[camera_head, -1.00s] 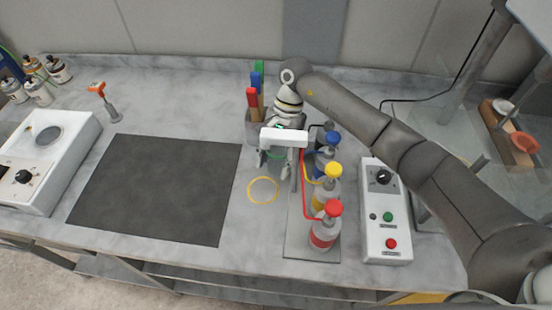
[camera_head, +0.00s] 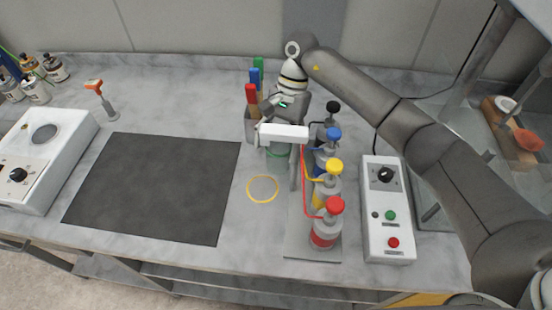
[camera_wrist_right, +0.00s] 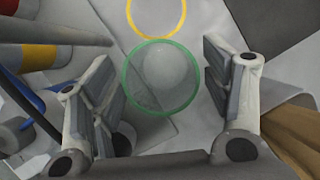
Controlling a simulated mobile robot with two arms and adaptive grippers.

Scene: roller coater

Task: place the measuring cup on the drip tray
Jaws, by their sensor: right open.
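The measuring cup is clear with a green rim (camera_wrist_right: 160,78). In the right wrist view it stands between my fingers, with a gap on both sides. In the head view only part of its green rim (camera_head: 277,154) shows under the white dispenser bar. My right gripper (camera_wrist_right: 157,85) is open around the cup and not touching it. In the head view the bar partly hides it. A flat grey plate, seemingly the drip tray (camera_head: 312,252), lies under the pump bottles; its edge shows near the cup. I cannot tell how fully the cup rests on it. My left gripper is not in view.
Pump bottles with red (camera_head: 334,206), yellow and blue caps stand just right of the cup, tubes running to the white bar (camera_head: 284,132). A yellow ring (camera_head: 263,188) marks bare table in front.

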